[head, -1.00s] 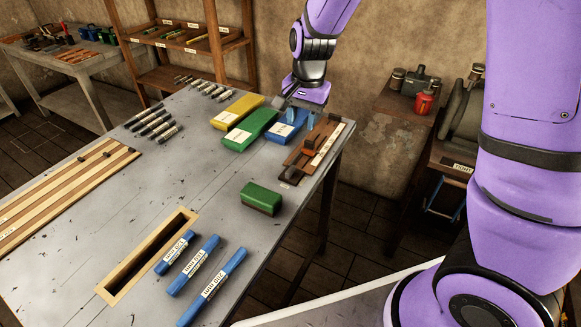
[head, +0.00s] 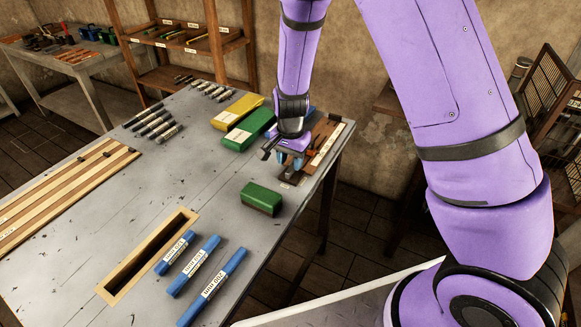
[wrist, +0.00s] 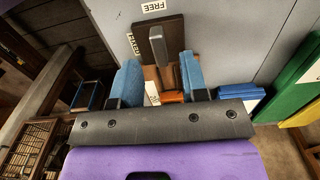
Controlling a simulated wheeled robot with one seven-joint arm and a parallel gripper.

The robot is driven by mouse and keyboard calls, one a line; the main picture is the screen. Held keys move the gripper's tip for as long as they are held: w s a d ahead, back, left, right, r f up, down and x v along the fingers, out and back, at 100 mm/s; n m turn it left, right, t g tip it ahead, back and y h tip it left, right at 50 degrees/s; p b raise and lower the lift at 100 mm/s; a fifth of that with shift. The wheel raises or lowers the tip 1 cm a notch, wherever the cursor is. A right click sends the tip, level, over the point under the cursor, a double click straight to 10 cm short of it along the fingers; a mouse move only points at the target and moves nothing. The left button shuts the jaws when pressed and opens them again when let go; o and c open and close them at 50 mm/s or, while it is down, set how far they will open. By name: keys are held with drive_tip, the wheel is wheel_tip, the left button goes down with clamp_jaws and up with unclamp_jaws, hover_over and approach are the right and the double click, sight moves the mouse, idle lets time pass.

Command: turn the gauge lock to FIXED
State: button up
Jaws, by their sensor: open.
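The gauge (head: 325,150) is a brown wooden fixture at the right edge of the grey table. Its lock is a grey lever (wrist: 157,46) on a dark wooden block (wrist: 175,32) in the wrist view. A FREE label (wrist: 153,6) lies beyond the block's far end, and a label reading FIXED (wrist: 133,44) lies at its left side. The lever points roughly towards FREE. My gripper (head: 289,167) is open above the gauge's near end. In the wrist view its blue fingers (wrist: 160,70) stand either side of the lever's line, with no clear contact. The gripper hides part of the gauge in the head view.
A green block (head: 262,198) stands just in front of the gauge. Green (head: 246,130) and yellow (head: 238,108) cases lie to its left. Blue bars (head: 190,265) and a framed slot (head: 150,255) are nearer. The table's middle is clear.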

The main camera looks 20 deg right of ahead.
sight(291, 169)
drive_tip(key=shift+f, duration=1.5)
clamp_jaws()
